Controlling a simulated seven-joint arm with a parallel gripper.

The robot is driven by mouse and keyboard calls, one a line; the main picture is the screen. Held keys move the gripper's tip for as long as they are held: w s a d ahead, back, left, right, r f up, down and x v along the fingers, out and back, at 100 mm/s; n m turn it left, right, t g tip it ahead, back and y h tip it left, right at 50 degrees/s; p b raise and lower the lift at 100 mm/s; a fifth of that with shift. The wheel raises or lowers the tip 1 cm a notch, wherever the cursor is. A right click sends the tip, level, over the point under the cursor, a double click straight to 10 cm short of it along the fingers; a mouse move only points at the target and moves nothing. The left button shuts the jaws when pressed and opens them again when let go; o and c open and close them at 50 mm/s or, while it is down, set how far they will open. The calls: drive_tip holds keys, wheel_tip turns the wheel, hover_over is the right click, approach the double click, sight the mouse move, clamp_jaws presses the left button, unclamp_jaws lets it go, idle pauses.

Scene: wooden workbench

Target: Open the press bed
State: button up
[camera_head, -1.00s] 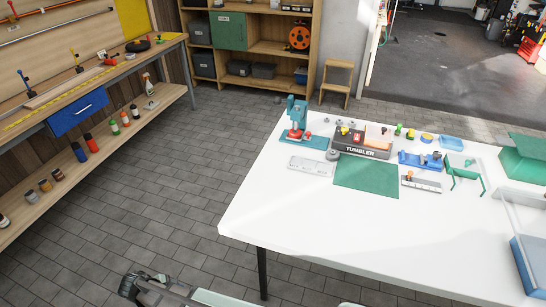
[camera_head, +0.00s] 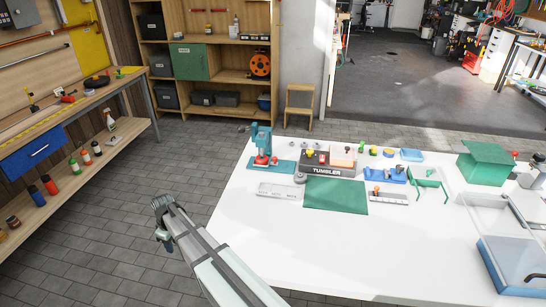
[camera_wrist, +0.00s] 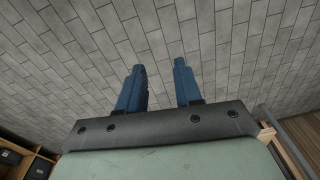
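A teal press (camera_head: 262,142) stands on a teal base at the back left of the white table, with a red part low at its front. I cannot make out its bed clearly. My gripper (camera_head: 161,218) is left of the table, over the tiled floor and well apart from the press. In the wrist view its two blue fingers (camera_wrist: 159,70) are spread with nothing between them, and only floor shows beyond them.
On the white table (camera_head: 300,245) are a TUMBLER box (camera_head: 327,170), a green mat (camera_head: 336,196), a pale strip (camera_head: 280,191), a blue fixture (camera_head: 385,175), a green bin (camera_head: 486,163) and a clear-and-blue case (camera_head: 515,265). The table's front middle is clear.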

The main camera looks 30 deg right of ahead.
drive_tip(key=w+d+r+m+t+y, duration=0.1)
drive_tip(key=w+d+r+m, duration=0.1)
drive_tip(key=w+d+r, duration=0.3)
drive_tip(key=w+d+r+m+t+y, duration=0.1)
drive_tip(key=d+r, duration=0.1)
drive_tip(key=d, duration=0.5)
drive_tip(key=m+t+h, duration=0.2)
drive_tip(key=m+h, duration=0.1)
drive_tip(key=m, duration=0.2)
approach(275, 158)
drive_tip(key=x, duration=0.8)
drive_tip(key=shift+w+d+f, duration=0.1)
drive_tip(key=shift+f, duration=0.05)
clamp_jaws()
